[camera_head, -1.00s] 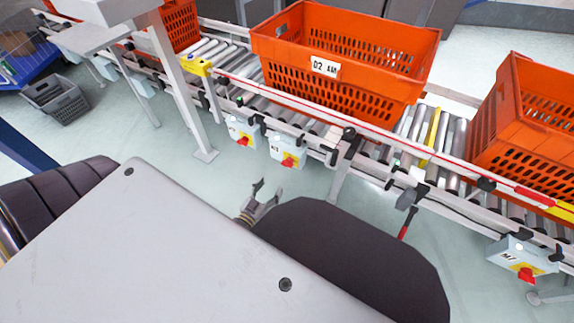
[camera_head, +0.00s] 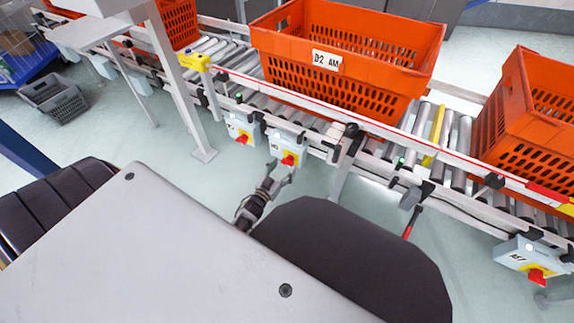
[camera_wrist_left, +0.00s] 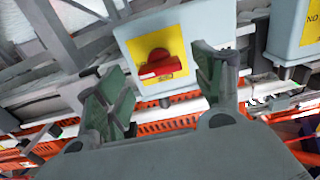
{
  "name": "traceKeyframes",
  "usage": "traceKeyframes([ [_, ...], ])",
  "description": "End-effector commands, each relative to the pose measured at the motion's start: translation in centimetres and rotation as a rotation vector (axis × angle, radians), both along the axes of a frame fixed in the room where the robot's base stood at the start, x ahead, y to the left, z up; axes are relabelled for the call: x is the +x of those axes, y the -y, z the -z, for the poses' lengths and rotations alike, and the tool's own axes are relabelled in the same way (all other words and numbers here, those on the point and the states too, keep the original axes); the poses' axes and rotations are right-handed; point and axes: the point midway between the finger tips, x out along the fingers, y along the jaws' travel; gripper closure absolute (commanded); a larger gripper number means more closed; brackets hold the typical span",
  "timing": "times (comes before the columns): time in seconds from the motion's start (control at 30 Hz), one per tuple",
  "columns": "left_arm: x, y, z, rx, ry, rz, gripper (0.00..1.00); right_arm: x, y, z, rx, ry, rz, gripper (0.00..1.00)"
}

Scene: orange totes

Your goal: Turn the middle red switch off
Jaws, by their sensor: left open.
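The middle red switch (camera_head: 288,160) is a red knob on a yellow plate. It sits on a pale grey box (camera_head: 284,145) under the front rail of the conveyor. My left gripper (camera_head: 278,173) is open just below and in front of this box. In the left wrist view the red knob (camera_wrist_left: 160,66) shows between and beyond the two open fingers of the left gripper (camera_wrist_left: 158,88). I see no contact with it. Another red switch (camera_head: 242,139) is to its left, and a third (camera_head: 536,276) is far to the right. My right gripper is not in view.
Orange totes stand on the roller conveyor (camera_head: 415,145), one (camera_head: 345,85) behind the middle switch and one (camera_head: 530,130) at right. A second switch box (camera_wrist_left: 292,32) is close by in the wrist view. A grey post (camera_head: 180,90) stands at left. Floor in front is clear.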

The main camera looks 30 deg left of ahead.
Motion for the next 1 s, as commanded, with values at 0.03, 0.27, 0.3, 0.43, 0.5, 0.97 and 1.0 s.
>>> traceKeyframes([
  [0.03,0.7,0.0,0.1,0.000,0.002,0.000,0.32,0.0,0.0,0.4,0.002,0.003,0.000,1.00],
  [0.27,2.6,-0.1,0.1,0.000,0.000,0.000,0.32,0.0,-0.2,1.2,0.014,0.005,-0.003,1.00],
  [0.3,2.9,-0.1,0.1,0.000,0.000,0.000,0.32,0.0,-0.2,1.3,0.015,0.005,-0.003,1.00],
  [0.43,3.4,-0.1,0.0,0.000,0.001,0.000,0.32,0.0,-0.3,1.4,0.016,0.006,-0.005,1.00],
  [0.5,3.5,-0.1,0.0,-0.001,0.000,0.000,0.32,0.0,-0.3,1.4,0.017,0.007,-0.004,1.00],
  [0.97,3.5,-0.1,0.0,-0.001,0.000,0.000,0.57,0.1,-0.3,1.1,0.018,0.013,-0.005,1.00],
  [1.0,3.5,-0.1,0.0,-0.001,0.000,0.000,0.62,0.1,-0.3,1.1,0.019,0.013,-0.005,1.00],
])
